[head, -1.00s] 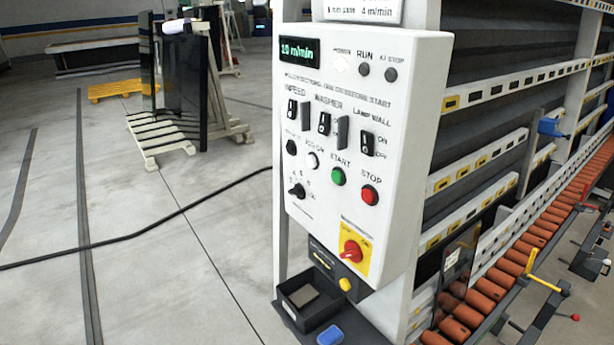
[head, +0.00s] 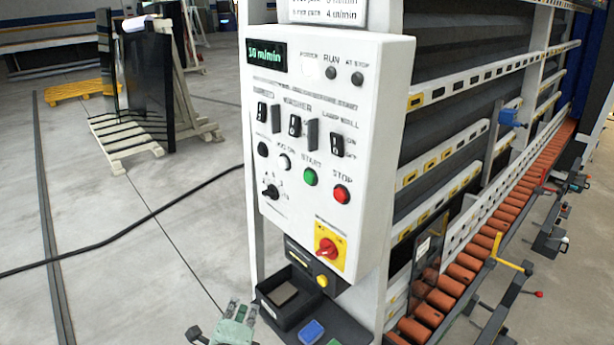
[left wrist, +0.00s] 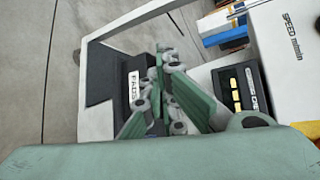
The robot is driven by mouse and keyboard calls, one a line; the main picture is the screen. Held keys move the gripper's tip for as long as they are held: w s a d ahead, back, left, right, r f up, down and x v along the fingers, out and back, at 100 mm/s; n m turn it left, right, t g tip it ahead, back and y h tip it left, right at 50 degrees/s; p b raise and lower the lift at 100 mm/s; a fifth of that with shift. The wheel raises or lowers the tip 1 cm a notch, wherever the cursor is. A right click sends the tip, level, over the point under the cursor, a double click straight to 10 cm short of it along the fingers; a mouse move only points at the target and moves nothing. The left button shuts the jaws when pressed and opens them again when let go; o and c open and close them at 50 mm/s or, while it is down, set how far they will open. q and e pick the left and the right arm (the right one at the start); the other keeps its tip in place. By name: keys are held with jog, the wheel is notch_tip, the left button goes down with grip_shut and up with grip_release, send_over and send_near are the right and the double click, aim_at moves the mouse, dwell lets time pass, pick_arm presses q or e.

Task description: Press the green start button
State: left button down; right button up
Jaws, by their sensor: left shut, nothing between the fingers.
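The green start button (head: 310,177) is a round button under the word START on the white control panel (head: 375,130). A red stop button (head: 341,194) is to its right. My left gripper (head: 240,310) is at the bottom of the head view, well below and left of the green button and apart from it. It is shut and empty. In the left wrist view its green-grey fingers (left wrist: 163,75) are together in front of a dark box, and the start button is not visible there. My right gripper is in neither view.
A dark open tray (head: 285,312) sits on a shelf below the panel, close to my left gripper, with blue blocks (head: 311,331) beside it. A red knob (head: 327,248) is on the panel's lower part. A roller conveyor (head: 465,270) runs at right. Floor left is largely open.

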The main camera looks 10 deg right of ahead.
aim_at(309, 178)
pick_arm(q)
jog(key=s+d+r+m+t+h, duration=0.1)
jog(key=d+r+m+t, duration=0.1)
jog(key=r, duration=1.5)
jog(key=s+d+r+m+t+h+p, duration=0.1)
jog(key=r+m+t, duration=0.4)
jog(key=r, duration=1.3)
jog(key=shift+s+d+r+m, duration=0.35)
jog(key=shift+s+d+m, duration=0.1)
jog(key=shift+d+m, duration=0.7)
jog(key=w+d+b, duration=0.2)
jog(key=w+d, duration=0.3)
jog(key=d, duration=0.2)
jog(key=shift+d, duration=0.1)
jog(key=shift+w, duration=0.1)
